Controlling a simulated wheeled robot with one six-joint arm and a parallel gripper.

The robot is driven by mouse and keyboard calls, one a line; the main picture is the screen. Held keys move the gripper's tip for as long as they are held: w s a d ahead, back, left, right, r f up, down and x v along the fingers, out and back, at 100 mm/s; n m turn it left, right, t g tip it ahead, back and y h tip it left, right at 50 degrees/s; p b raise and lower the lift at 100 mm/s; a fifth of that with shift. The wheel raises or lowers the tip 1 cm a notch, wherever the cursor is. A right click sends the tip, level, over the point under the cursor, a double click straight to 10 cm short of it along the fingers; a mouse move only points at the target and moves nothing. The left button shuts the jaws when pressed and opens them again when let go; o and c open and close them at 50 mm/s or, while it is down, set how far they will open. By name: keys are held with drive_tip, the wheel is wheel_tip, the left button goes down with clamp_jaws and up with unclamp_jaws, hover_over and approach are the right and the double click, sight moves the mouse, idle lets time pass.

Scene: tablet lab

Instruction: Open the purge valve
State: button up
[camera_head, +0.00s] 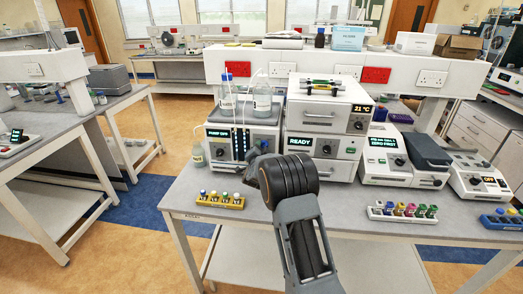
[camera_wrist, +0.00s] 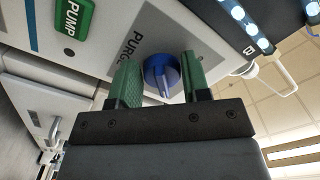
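The purge valve is a round blue knob (camera_wrist: 163,80) with a lighter pointer bar, beside the printed word PURGE on a light panel in the wrist view. My gripper (camera_wrist: 159,62) has its two green fingers apart, one on each side of the knob. I cannot tell whether they touch it. A green PUMP label or button (camera_wrist: 72,24) is at the upper left.
Bottles (camera_head: 262,99) with tubing stand on the pump unit. A stacked instrument reading READY (camera_head: 318,146) is to its right. A yellow vial rack (camera_head: 214,201) lies in front, left of my arm. A white rack of coloured vials (camera_head: 403,213) lies to the right.

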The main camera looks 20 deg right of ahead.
drive_tip(key=c, duration=0.4)
drive_tip(key=shift+c, duration=0.2)
drive_tip(key=shift+f, duration=0.1)
drive_tip(key=n+b, duration=0.2)
drive_tip(key=shift+d+f+n+b, duration=0.1)
drive_tip(key=shift+f+n+b, duration=0.1)
drive_tip(key=shift+n+b, duration=0.2)
drive_tip(key=n+b, duration=0.1)
drive_tip(key=n, duration=0.3)
drive_tip(key=shift+s+d+n+b, duration=0.15)
drive_tip(key=shift+d+n+b, duration=0.05)
drive_tip(key=shift+n+b, duration=0.15)
drive_tip(key=n, duration=0.5)
drive_tip(key=shift+s+d+r, duration=0.1)
drive_tip(key=shift+d+r, duration=0.05)
drive_tip(key=shift+d, duration=0.05)
drive_tip(key=n+p, duration=0.1)
drive_tip(key=n, duration=0.4)
drive_tip(key=shift+s+d, duration=0.1)
drive_tip(key=shift+d, duration=0.05)
drive_tip(key=shift+n, duration=0.35)
